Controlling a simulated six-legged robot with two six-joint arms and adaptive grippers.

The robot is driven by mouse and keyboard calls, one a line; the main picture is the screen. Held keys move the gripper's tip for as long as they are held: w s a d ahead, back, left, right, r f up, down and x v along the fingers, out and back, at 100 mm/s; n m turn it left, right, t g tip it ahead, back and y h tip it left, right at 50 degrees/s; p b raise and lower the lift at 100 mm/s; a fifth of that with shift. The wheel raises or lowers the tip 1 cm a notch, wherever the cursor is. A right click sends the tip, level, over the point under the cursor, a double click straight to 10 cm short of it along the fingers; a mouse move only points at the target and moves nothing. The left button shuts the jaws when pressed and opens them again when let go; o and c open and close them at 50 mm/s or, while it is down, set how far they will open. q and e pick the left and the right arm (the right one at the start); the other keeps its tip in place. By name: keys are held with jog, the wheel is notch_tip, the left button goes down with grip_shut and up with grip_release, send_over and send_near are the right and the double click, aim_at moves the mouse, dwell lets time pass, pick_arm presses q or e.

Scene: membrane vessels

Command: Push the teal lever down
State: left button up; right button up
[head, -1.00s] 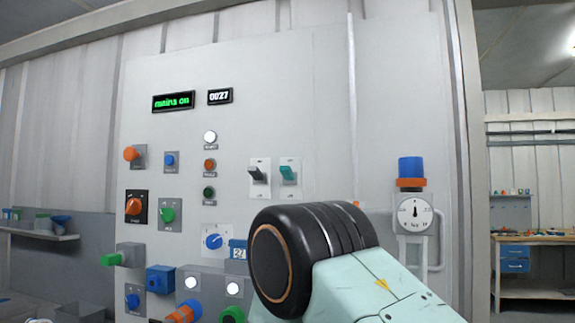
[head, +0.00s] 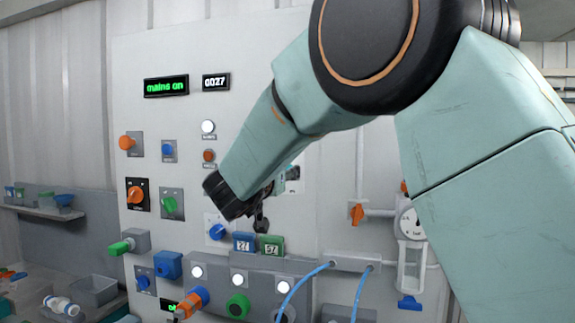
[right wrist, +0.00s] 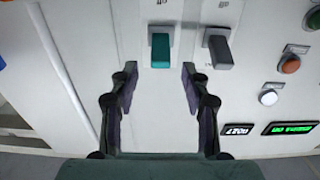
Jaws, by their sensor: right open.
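The teal lever (right wrist: 161,48) is on a light plate on the panel, beside a dark grey lever (right wrist: 219,50) in the right wrist view, which shows the panel upside down. My right gripper (right wrist: 158,80) is open and empty. Its fingers are spread to either side of the teal lever's line, apparently short of touching it. In the head view the teal lever (head: 292,173) shows only in part behind my right arm, and the grey lever is hidden. My right gripper (head: 262,214) is small and dark there, near the panel. My left gripper is not in view.
Knobs surround the levers, including a blue knob (head: 217,231).

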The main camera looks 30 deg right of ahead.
jog(key=p+x, duration=0.1)
jog(key=x, duration=0.4)
jog(key=shift+w+d, duration=0.1)
jog(key=shift+d, duration=0.2)
jog(key=shift+w, duration=0.2)
jog(key=shift+s+a+r, duration=0.15)
jog(key=shift+a, duration=0.15)
jog(key=c, duration=0.3)
jog(key=shift+s+d, duration=0.1)
jog(key=shift+d, duration=0.05)
jog(key=c, duration=0.3)
grip_shut()
